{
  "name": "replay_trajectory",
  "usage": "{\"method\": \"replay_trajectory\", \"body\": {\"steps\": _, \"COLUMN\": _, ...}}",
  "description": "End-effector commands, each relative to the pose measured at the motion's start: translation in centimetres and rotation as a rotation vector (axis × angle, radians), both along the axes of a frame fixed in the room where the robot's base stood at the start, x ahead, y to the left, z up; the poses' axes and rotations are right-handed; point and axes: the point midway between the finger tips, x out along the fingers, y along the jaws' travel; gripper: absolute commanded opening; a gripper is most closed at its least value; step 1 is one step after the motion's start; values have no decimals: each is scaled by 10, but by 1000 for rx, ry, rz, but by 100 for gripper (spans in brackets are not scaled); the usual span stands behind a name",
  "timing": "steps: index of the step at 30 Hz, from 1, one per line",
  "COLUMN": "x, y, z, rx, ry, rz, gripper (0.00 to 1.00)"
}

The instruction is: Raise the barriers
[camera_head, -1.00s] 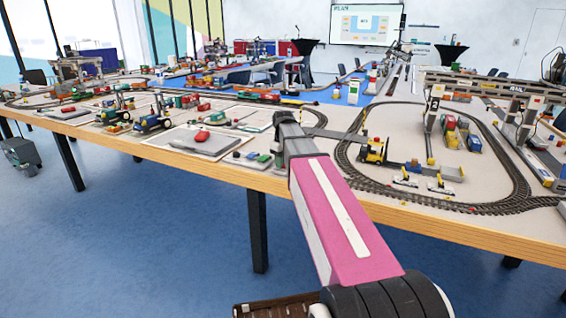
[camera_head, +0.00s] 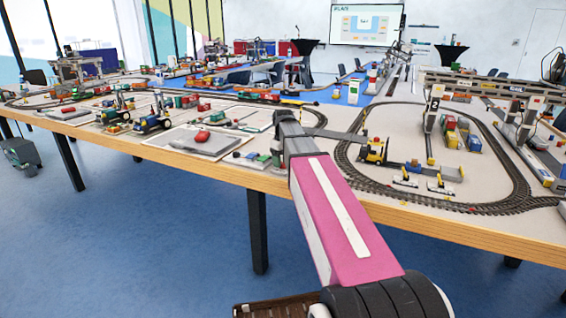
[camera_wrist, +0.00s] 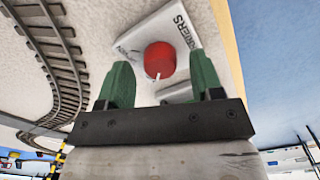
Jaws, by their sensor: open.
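A round red knob (camera_wrist: 160,60) with a small white mark sits on a white plate (camera_wrist: 137,40) with dark lettering; "RRIERS" is readable. My gripper (camera_wrist: 160,72) is open, with one green finger on each side of the knob in the wrist view. Gaps show between the fingers and the knob, and I cannot tell how deep they reach around it. In the head view my pink and grey arm stretches over the table's front edge, and the gripper and knob cannot be made out. A thin yellow-and-black bar (camera_head: 300,102) lies beyond the arm; I cannot tell whether it is a barrier.
Curved track (camera_wrist: 62,65) runs left of the plate in the wrist view. The table's wooden edge (camera_head: 450,232) runs below.

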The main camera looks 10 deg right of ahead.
Motion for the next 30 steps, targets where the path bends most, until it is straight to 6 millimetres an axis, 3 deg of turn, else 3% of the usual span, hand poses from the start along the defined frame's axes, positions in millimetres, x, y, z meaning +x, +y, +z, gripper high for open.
{"method": "replay_trajectory", "body": {"steps": 18, "x": 1, "y": 0, "z": 90, "rx": 1, "ry": -1, "rz": 0, "gripper": 60}}
{"method": "replay_trajectory", "body": {"steps": 30, "x": 0, "y": 0, "z": 102, "rx": 0, "ry": 0, "rz": 0, "gripper": 60}}
